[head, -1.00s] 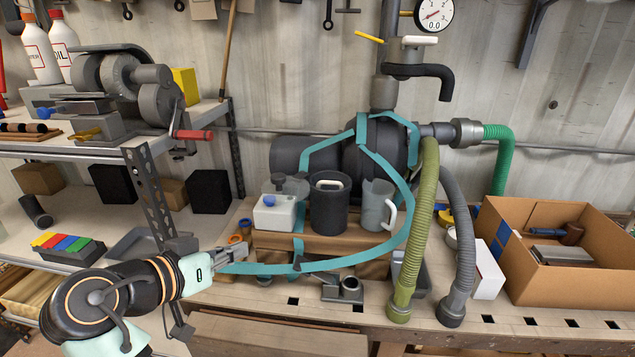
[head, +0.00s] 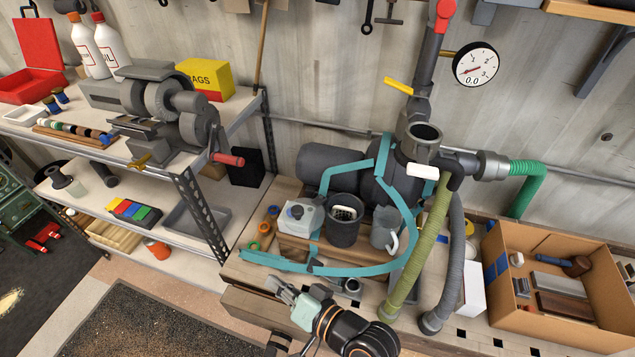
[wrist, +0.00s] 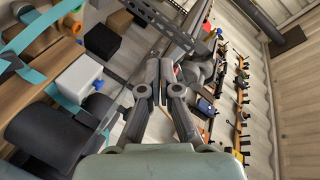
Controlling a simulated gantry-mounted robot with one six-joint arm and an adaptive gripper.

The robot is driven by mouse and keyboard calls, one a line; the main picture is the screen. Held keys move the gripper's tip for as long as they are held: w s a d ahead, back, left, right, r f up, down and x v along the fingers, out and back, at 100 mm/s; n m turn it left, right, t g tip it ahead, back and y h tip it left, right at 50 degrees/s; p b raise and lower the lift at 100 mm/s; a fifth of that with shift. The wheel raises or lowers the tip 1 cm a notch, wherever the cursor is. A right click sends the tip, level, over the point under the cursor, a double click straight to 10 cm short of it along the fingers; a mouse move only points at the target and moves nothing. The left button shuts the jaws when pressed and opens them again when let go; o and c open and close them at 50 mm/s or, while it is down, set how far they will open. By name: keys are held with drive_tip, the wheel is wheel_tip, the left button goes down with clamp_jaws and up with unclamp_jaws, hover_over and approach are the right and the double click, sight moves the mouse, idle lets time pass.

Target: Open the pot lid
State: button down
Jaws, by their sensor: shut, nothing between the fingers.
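I cannot make out a clear pot lid. A dark round pot (head: 343,235) stands on the wooden block on the bench, its top looking open with a pale item inside. The white box also shows in the wrist view (wrist: 78,80), above a dark cylindrical shape that may be the pot. My gripper (head: 272,284) is in front of the bench block, apart from these things. In the wrist view its fingers (wrist: 160,66) are shut and empty.
A teal band (head: 335,270) loops around the block and pump. Green (head: 425,240) and grey (head: 453,265) hoses hang to the right. A cardboard box (head: 560,312) stands farther right, shelves with a machine (head: 170,110) at left.

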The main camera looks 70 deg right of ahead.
sight(301, 214)
drive_tip(key=s+d+r+m+g+h+p, duration=0.1)
drive_tip(key=s+d+r+m+h+p, duration=0.15)
drive_tip(key=s+d+m, duration=0.3)
drive_tip(key=s+d+r+m+g+h+p, duration=0.1)
drive_tip(key=s+d+m+h+p, duration=0.1)
drive_tip(key=s+d+m+h, duration=0.35)
drive_tip(key=shift+y, duration=0.8)
drive_tip(key=x, duration=0.3)
drive_tip(key=p+x, duration=0.1)
drive_tip(key=x, duration=0.3)
drive_tip(key=w+a+p+x, duration=0.1)
drive_tip(key=x, duration=0.3)
drive_tip(key=shift+w+f, duration=0.1)
drive_tip(key=shift+f, duration=0.05)
drive_tip(key=shift+w+f, duration=0.1)
drive_tip(key=shift+w, duration=0.15)
drive_tip(key=shift+w+p, duration=0.5)
drive_tip(key=shift+w, duration=1)
drive_tip(key=shift+s, duration=0.15)
